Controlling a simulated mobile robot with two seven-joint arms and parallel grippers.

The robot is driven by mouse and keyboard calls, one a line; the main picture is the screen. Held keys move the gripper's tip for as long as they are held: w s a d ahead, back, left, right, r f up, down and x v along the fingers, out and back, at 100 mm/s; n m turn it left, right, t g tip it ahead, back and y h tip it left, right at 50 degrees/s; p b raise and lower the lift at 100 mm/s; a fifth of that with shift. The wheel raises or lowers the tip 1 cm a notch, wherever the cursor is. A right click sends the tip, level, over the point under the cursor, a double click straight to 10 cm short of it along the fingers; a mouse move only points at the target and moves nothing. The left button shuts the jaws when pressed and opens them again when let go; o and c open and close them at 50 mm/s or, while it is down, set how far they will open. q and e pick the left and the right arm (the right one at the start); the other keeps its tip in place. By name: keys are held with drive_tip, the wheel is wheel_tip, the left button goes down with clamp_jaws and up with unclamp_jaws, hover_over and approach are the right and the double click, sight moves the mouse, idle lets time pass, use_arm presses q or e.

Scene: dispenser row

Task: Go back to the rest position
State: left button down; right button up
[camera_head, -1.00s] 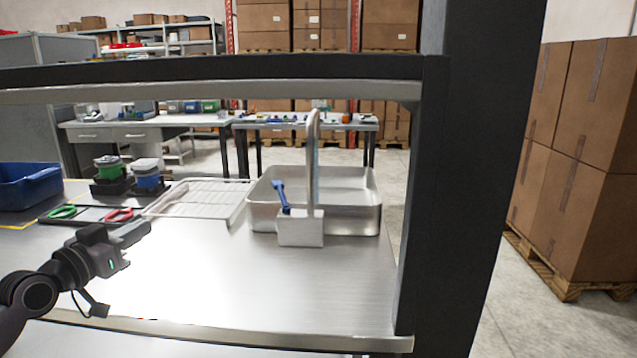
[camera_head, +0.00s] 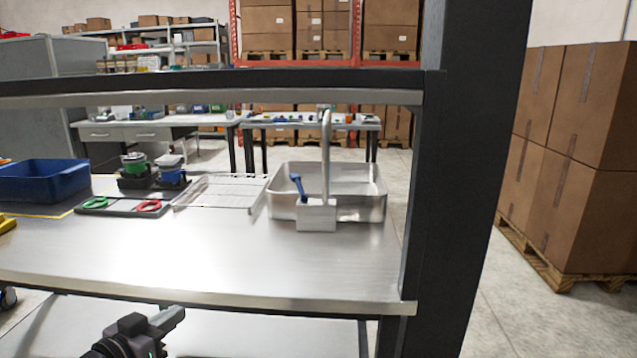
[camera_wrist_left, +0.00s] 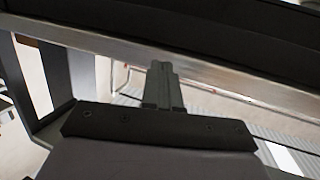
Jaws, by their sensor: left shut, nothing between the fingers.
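My left gripper (camera_head: 172,318) is at the bottom of the head view, in front of and below the front edge of the steel bench (camera_head: 230,262). Its fingers are shut and hold nothing. In the left wrist view the closed fingers (camera_wrist_left: 162,68) point toward the underside of a long metal-edged bar (camera_wrist_left: 215,75); whether they touch it I cannot tell. My right gripper is not in view.
On the bench stand a blue bin (camera_head: 42,184), two containers with green and blue parts (camera_head: 150,172), a tray with green and red rings (camera_head: 122,207), a wire rack (camera_head: 222,194), a metal basin (camera_head: 360,200) and a white holder with a blue brush (camera_head: 317,214). A dark post (camera_head: 455,180) rises at right.

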use_arm(q)
drive_tip(key=s+d+f+g+y+p, duration=0.1)
drive_tip(key=s+d+f, duration=0.1)
drive_tip(key=s+f, duration=0.3)
drive_tip(key=s+d+f+n+g+y+p, duration=0.1)
drive_tip(key=s+f, duration=0.5)
drive_tip(key=s, duration=0.7)
drive_tip(key=s+d+f+g+y+p, duration=0.1)
drive_tip(key=s+d+f, duration=0.3)
drive_tip(key=s, duration=0.5)
wheel_tip(320, 180, down, 2)
drive_tip(key=shift+s+f+n+g+y+p, duration=0.1)
drive_tip(key=shift+s+n+g+y+p, duration=0.25)
drive_tip(key=shift+g+p, duration=0.35)
drive_tip(key=shift+a, duration=0.15)
